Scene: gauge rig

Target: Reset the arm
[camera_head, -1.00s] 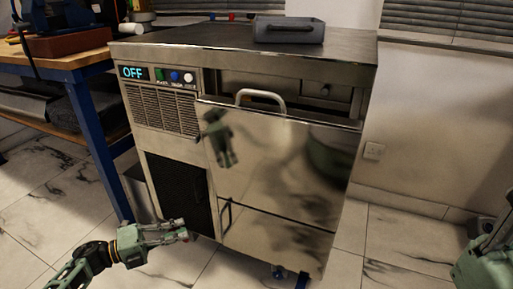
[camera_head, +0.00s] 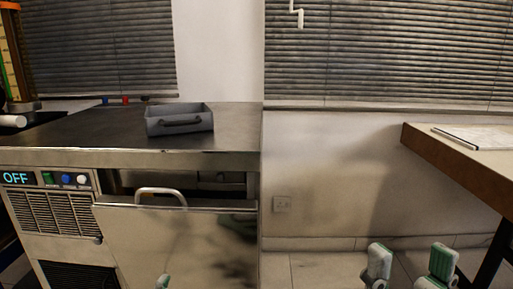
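My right gripper (camera_head: 409,264) shows at the bottom right as two green and white fingers, spread apart with nothing between them. Its arm is below the picture. A small pale green tip (camera_head: 162,282) shows at the bottom edge in front of the steel door. It looks like the end of my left gripper, but I cannot tell it surely from a reflection. The rest of the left arm is out of view.
The steel cabinet (camera_head: 60,156) stands at the left, its display reading OFF. Its front door (camera_head: 130,235) has a top handle (camera_head: 160,191). A grey tray (camera_head: 180,121) sits on top. A wooden table (camera_head: 460,170) with papers is at the right. Floor shows between.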

